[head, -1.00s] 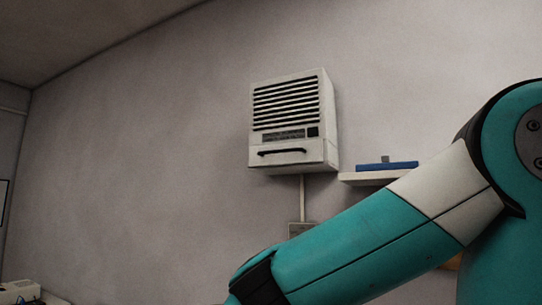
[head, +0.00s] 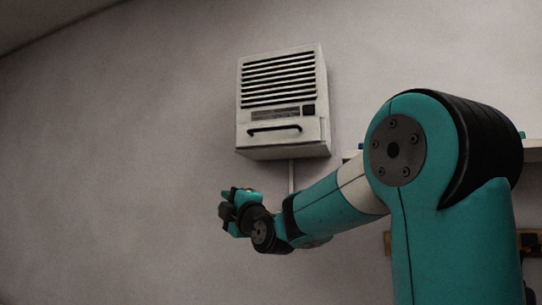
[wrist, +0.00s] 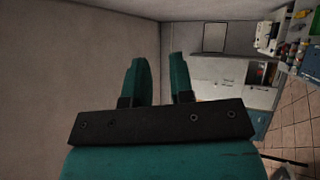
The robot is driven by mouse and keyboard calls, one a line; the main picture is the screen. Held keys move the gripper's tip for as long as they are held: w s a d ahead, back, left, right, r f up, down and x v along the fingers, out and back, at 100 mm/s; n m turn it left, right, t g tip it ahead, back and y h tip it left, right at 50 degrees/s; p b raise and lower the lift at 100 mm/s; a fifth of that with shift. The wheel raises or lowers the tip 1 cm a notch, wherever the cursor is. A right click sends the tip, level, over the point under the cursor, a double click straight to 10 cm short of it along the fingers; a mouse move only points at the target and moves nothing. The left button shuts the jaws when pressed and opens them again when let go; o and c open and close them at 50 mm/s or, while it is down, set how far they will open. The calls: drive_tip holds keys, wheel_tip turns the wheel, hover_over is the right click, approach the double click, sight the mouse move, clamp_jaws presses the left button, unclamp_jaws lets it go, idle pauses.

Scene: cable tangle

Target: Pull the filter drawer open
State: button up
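A white wall unit (head: 283,100) with dark horizontal slats hangs on the wall in the head view. Its filter drawer (head: 283,135) is the lower front panel, with a black bar handle (head: 274,128). The drawer looks closed, flush with the unit. My gripper (head: 226,203) is below and left of the unit, apart from it. In the wrist view my gripper (wrist: 160,75) shows two teal fingers standing apart with nothing between them. The wall unit is not in the wrist view.
A conduit (head: 291,177) runs down below the unit. The wrist view shows pale cabinets (wrist: 222,70) and a cluttered surface (wrist: 295,45). The wall left of the unit is bare.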

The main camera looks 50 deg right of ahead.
sight(271, 129)
drive_tip(key=s+d+r+n+t+h, duration=0.2)
drive_tip(key=s+d+r+t+h, duration=0.1)
drive_tip(key=s+d+r+h, duration=0.65)
drive_tip(key=shift+h, duration=0.35)
drive_tip(key=p+x, duration=0.4)
drive_tip(key=x, duration=0.1)
drive_tip(key=d+f+p+x, duration=0.1)
drive_tip(key=p+x, duration=0.3)
drive_tip(key=x, duration=0.2)
drive_tip(key=w+p+x, duration=0.1)
drive_tip(key=p+x, duration=0.3)
drive_tip(key=x, duration=0.1)
drive_tip(key=shift+w+d+r, duration=0.15)
drive_tip(key=shift+w+d, duration=0.1)
drive_tip(key=shift+d, duration=0.1)
drive_tip(key=shift+w+d+r+p, duration=0.25)
drive_tip(key=shift+w+r+p, duration=0.05)
drive_tip(key=shift+w+r, duration=0.1)
drive_tip(key=shift+f, duration=0.1)
drive_tip(key=shift+c, duration=0.2)
clamp_jaws()
